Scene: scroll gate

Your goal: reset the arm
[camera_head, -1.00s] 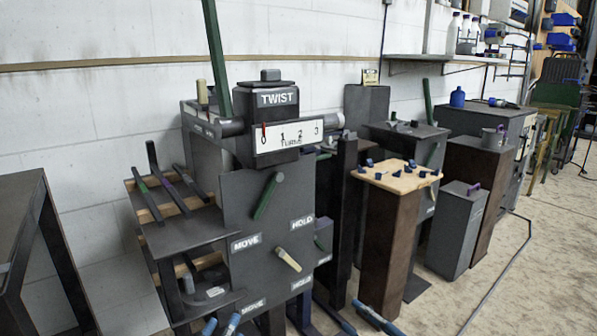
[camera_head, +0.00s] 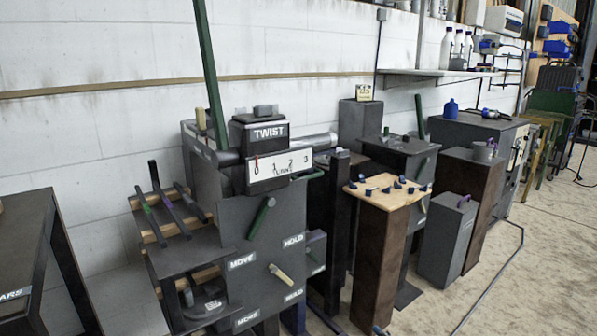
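No arm or gripper of mine can be made out in the head view now. The grey machine (camera_head: 262,225) stands left of centre. It carries a black block marked TWIST (camera_head: 268,133) and a white dial plate (camera_head: 279,169) numbered 0 to 3, with a red pointer near 0. A long green lever (camera_head: 209,75) stands nearly upright on it. A short green handle (camera_head: 262,218) and a cream handle (camera_head: 281,274) sit on its front, among MOVE and HOLD labels.
A rack of levers (camera_head: 165,215) adjoins the machine's left side. A dark table (camera_head: 30,235) stands at far left. A brown pedestal with a wooden top (camera_head: 385,195) and a grey box (camera_head: 446,240) stand to the right. Floor at lower right is clear, apart from a thin dark line.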

